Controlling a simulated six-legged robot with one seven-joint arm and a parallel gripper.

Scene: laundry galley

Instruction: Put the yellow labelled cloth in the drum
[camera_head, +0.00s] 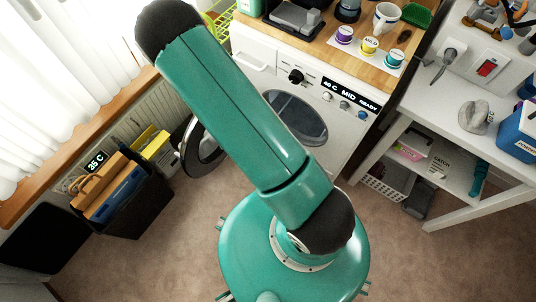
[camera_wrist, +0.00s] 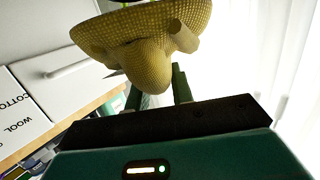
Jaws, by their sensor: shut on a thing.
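A yellow woven cloth (camera_wrist: 150,35) fills the top of the wrist view, bunched with a hanging lobe. My gripper (camera_wrist: 157,80) is shut on it, with a dark green finger on either side of the lobe. No label shows on the visible part of the cloth. In the head view the white washing machine (camera_head: 262,65) stands behind my arm, its round drum opening (camera_head: 300,112) partly covered by the arm. Its round door (camera_head: 207,150) is swung open to the left. My gripper and the held cloth do not show in the head view.
A wooden counter (camera_head: 318,38) above the machine carries a cup (camera_head: 386,17) and several coloured tubs. A dark bin (camera_head: 150,205) with boards stands left of the door. A white shelf table (camera_head: 470,185) stands right. Open floor (camera_head: 185,260) shows around my base.

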